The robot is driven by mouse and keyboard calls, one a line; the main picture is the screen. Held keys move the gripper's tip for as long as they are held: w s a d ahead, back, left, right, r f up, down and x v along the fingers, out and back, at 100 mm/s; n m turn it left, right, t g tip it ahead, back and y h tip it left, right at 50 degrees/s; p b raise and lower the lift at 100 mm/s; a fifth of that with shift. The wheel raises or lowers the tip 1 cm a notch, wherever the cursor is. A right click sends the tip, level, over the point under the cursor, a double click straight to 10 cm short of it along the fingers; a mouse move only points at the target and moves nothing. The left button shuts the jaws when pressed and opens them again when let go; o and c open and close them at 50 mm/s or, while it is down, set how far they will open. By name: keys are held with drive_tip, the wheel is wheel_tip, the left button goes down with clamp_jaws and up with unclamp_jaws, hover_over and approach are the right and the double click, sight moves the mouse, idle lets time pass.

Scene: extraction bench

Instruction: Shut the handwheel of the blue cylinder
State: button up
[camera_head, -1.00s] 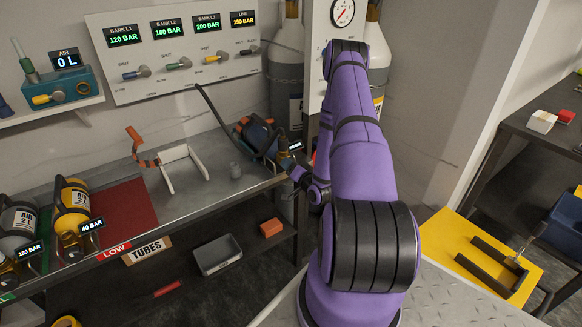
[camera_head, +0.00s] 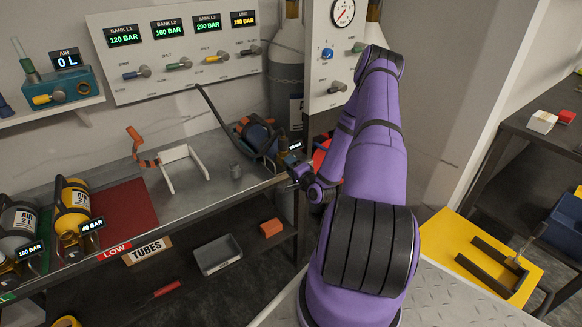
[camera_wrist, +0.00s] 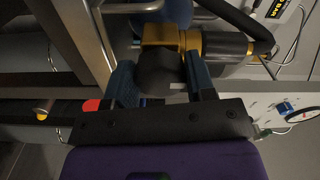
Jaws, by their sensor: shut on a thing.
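The blue cylinder (camera_head: 258,134) lies on the bench's right end in the head view, with a black hose beside it. In the wrist view its blue body (camera_wrist: 182,12) shows at the top edge, with a brass valve (camera_wrist: 184,40) below it. The black handwheel (camera_wrist: 157,72) sits on the valve, between the two blue-grey fingers of my gripper (camera_wrist: 160,80). My gripper is shut on the handwheel. In the head view my gripper (camera_head: 291,170) is small and dark at the cylinder's valve end, and the handwheel cannot be made out there.
A gauge panel (camera_head: 333,60) and tall grey cylinders stand behind my arm.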

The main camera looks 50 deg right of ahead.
drive_tip(key=shift+a+f, duration=0.1)
drive_tip(key=o, duration=0.9)
drive_tip(key=shift+o, duration=0.2)
drive_tip(key=shift+s, duration=0.1)
drive_tip(key=v, duration=1)
drive_tip(key=shift+s, duration=0.25)
drive_tip(key=shift+a, duration=0.1)
